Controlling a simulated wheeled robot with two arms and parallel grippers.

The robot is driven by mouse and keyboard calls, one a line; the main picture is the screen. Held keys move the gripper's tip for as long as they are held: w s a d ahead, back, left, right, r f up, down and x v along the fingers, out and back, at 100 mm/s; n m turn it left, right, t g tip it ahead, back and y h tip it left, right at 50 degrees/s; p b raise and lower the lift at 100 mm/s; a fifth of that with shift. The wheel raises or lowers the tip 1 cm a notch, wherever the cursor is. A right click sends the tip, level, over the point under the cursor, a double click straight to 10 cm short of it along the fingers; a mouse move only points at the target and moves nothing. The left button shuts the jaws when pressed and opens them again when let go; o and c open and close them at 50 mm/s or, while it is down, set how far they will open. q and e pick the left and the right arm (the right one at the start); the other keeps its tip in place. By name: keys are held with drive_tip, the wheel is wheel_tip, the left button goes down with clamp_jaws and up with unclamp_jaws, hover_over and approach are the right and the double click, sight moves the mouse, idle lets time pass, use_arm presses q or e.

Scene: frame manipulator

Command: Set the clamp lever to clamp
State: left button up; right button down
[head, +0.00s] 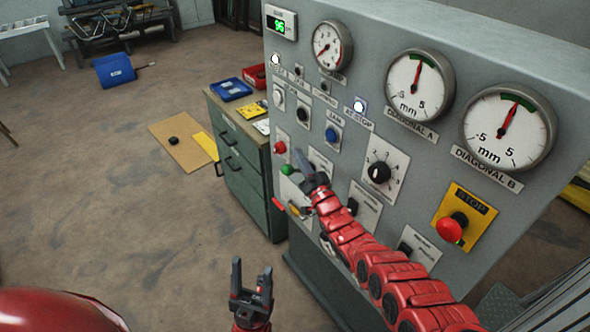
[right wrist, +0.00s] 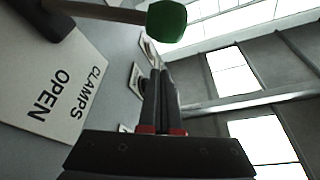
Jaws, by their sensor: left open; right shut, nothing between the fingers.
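The clamp lever has a green knob (head: 288,169) at the left edge of the grey control panel. In the right wrist view its green knob (right wrist: 167,20) sits on a metal rod, next to a plate (right wrist: 72,92) reading "CLAMPS" and "OPEN". My right gripper (head: 300,160) is shut and empty beside the knob, partly covering the lever's plate in the head view. Its closed fingers (right wrist: 160,78) point toward the knob, with a visible gap. My left gripper (head: 252,272) is open and empty, low in front of the panel.
The panel (head: 450,110) carries several gauges, buttons and switches. A red button (head: 279,147) is above the green knob, and a red stop button (head: 450,229) is at the right. A green drawer cabinet (head: 240,160) stands left of the panel. Open floor lies farther left.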

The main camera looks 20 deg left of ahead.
sight(289, 173)
drive_tip(key=f, duration=0.1)
drive_tip(key=s+f, duration=0.1)
drive_tip(key=a+f, duration=0.1)
drive_tip(key=shift+s+f, duration=0.15)
drive_tip(key=shift+s, duration=0.05)
drive_tip(key=f+n+b, duration=0.1)
drive_tip(key=s+b, duration=0.1)
drive_tip(key=shift+a+f+n+y+b, duration=0.25)
drive_tip(key=shift+f+n+y+b, duration=0.05)
drive_tip(key=shift+f+n, duration=0.1)
drive_tip(key=shift+s+a+f, duration=0.2)
drive_tip(key=shift+a+f, duration=0.05)
drive_tip(key=shift+f, duration=0.05)
drive_tip(key=shift+r, duration=0.15)
